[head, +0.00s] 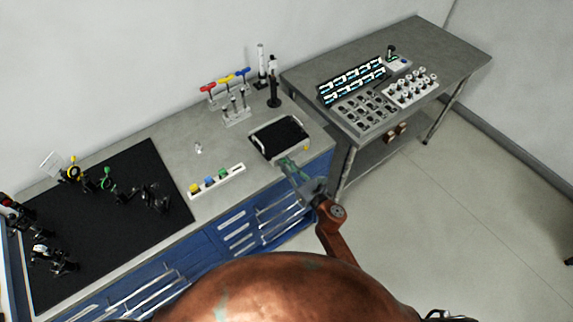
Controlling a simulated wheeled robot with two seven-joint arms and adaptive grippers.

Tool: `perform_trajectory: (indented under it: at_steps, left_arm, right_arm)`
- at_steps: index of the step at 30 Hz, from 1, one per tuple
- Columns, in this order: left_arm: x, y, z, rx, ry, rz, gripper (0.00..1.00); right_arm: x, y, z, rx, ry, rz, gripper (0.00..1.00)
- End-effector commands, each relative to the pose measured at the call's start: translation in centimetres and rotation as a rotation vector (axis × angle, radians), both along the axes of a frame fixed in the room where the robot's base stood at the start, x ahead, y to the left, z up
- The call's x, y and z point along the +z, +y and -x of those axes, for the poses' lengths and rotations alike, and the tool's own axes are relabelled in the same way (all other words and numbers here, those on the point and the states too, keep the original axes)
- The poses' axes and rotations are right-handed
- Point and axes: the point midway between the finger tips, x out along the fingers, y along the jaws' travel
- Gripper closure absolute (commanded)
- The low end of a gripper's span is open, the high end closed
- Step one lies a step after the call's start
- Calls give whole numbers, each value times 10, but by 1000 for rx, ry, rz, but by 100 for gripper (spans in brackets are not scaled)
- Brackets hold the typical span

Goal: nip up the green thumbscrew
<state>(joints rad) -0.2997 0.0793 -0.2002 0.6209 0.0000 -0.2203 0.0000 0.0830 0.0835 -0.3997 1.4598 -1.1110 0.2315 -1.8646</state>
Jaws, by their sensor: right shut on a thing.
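A white rail (233,172) on the bench carries three coloured knobs: yellow (194,188), blue (209,181) and green (222,174). The green knob is at the right end and looks like the green thumbscrew. A green ring (107,179) also shows on an optical mount on the black board. My right gripper (286,164) is at the front edge of the black tray, right of the rail and apart from the green knob. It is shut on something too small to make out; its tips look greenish. My left gripper is out of view.
The black tray (279,140) with pale handles lies at the bench's right end. Black mounts stand on the black board (120,228) at left. A side table (430,55) holds trays of parts.

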Motion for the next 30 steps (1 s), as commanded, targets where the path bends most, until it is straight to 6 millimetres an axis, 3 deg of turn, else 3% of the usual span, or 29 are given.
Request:
perform_trajectory:
  at_steps: [11, 30]
  left_arm:
    - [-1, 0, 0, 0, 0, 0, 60]
    - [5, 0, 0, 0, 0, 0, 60]
  right_arm:
    - [0, 0, 0, 0, 91, -125, 100]
    - [1, 0, 0, 1, 441, -608, 100]
